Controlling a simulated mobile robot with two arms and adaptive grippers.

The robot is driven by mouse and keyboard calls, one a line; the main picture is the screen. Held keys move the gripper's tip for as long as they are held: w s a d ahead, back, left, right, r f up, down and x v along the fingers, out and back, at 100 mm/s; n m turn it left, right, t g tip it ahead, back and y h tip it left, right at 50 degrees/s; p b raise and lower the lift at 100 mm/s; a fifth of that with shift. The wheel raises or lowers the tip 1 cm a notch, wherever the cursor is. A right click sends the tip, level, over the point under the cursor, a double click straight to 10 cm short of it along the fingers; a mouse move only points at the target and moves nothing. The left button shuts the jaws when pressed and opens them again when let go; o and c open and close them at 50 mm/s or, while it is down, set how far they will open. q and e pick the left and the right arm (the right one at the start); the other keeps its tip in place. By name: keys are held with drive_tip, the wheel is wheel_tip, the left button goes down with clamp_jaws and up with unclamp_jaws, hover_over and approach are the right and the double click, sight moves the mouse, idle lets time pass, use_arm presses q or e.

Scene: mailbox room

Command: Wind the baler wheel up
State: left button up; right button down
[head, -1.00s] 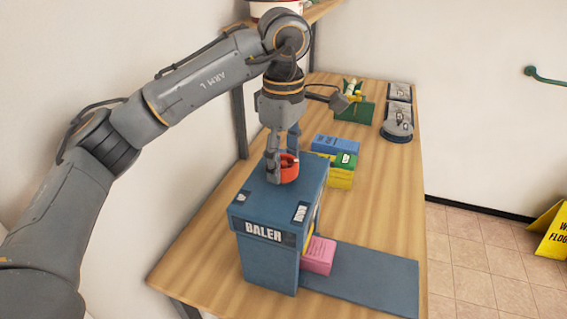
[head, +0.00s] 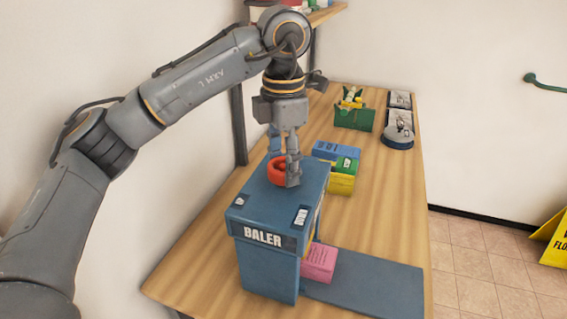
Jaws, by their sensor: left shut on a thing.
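The blue baler (head: 262,262) stands on the wooden table, with "BALER" on its front. Its orange-red wheel (head: 276,172) sits on the top face. My left gripper (head: 285,172) points straight down from above and is shut on the wheel. One finger shows at the wheel's right side; the other is partly hidden behind. A pink block (head: 319,262) sits at the baler's right opening, on the flat blue plate (head: 372,287). My right gripper is not in view.
Blue (head: 336,149) and yellow-green (head: 343,178) blocks lie just behind the baler's right side. The table's right strip is clear. A yellow floor sign (head: 553,238) stands at right.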

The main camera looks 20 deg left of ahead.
use_arm(q)
drive_tip(key=n+b, duration=0.1)
drive_tip(key=n, duration=1)
drive_tip(key=shift+b, duration=0.4)
drive_tip(key=n, duration=0.3)
drive_tip(key=shift+n+b, duration=0.3)
drive_tip(key=n, duration=0.3)
drive_tip(key=shift+n+b, duration=0.3)
drive_tip(key=shift+b, duration=0.05)
drive_tip(key=n, duration=0.3)
drive_tip(key=shift+n+b, duration=0.3)
drive_tip(key=shift+b, duration=0.1)
drive_tip(key=n+b, duration=0.1)
drive_tip(key=n, duration=0.2)
drive_tip(key=shift+n, duration=0.3)
drive_tip(key=shift+n+b, duration=0.35)
drive_tip(key=shift+n, duration=1.35)
